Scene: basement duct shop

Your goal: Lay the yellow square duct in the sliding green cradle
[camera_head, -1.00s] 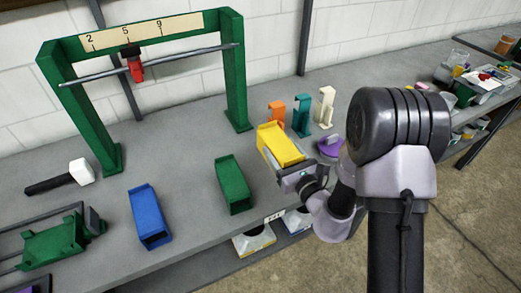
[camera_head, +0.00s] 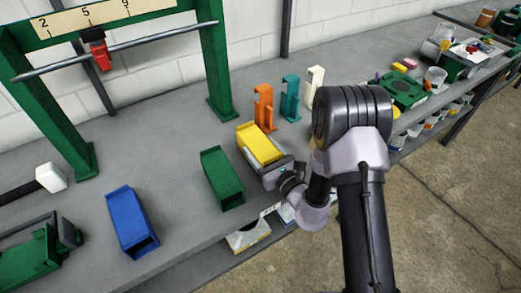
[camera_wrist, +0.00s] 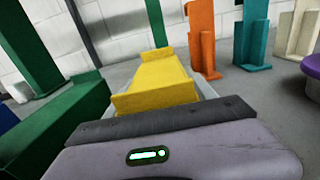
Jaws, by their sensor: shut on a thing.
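The yellow square duct (camera_head: 262,146) is over the middle of the bench, to the right of the green duct. It also fills the centre of the wrist view (camera_wrist: 155,82). My gripper (camera_head: 270,163) is shut on the yellow duct; a pale grey finger shows along its right side in the wrist view. I cannot tell whether the duct touches the bench. The green cradle (camera_head: 28,262), with dark rails, is at the lower left and partly cut off by the picture edge. It looks empty.
A green duct (camera_head: 222,180) and a blue duct (camera_head: 130,222) lie between the yellow duct and the cradle. Orange (camera_head: 263,108), teal (camera_head: 290,98) and white (camera_head: 312,90) stands are behind. A green frame (camera_head: 215,75) with a crossbar and a white-headed mallet (camera_head: 50,177) are left.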

